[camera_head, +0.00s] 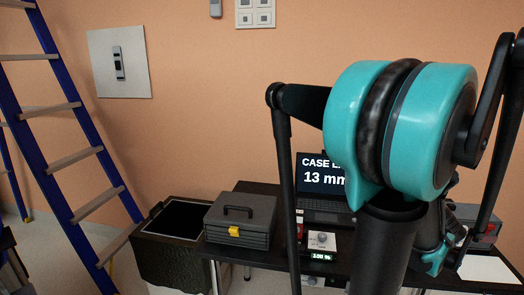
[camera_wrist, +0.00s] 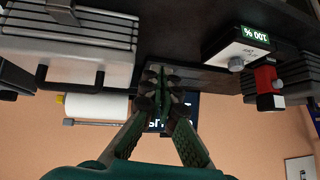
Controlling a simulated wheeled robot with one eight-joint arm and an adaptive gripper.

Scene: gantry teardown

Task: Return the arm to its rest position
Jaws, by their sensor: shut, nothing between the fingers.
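My gripper (camera_wrist: 160,88) shows in the wrist view with its fingers angled together and the tips meeting. Nothing is between them. The wrist view is upside down, with the table's dark surface (camera_wrist: 185,30) along its top. In the head view my teal and black arm is folded up large at the right, in front of the table. It hides part of the laptop (camera_head: 324,172) and the table's middle. I cannot make out the fingertips in the head view.
A grey toolbox (camera_head: 240,218) with a yellow latch sits on the black table (camera_head: 222,250). A small device with a lit readout (camera_head: 320,240) stands right of it. A dark open bin (camera_head: 165,250) is left of the table. A blue ladder (camera_head: 75,150) leans at far left.

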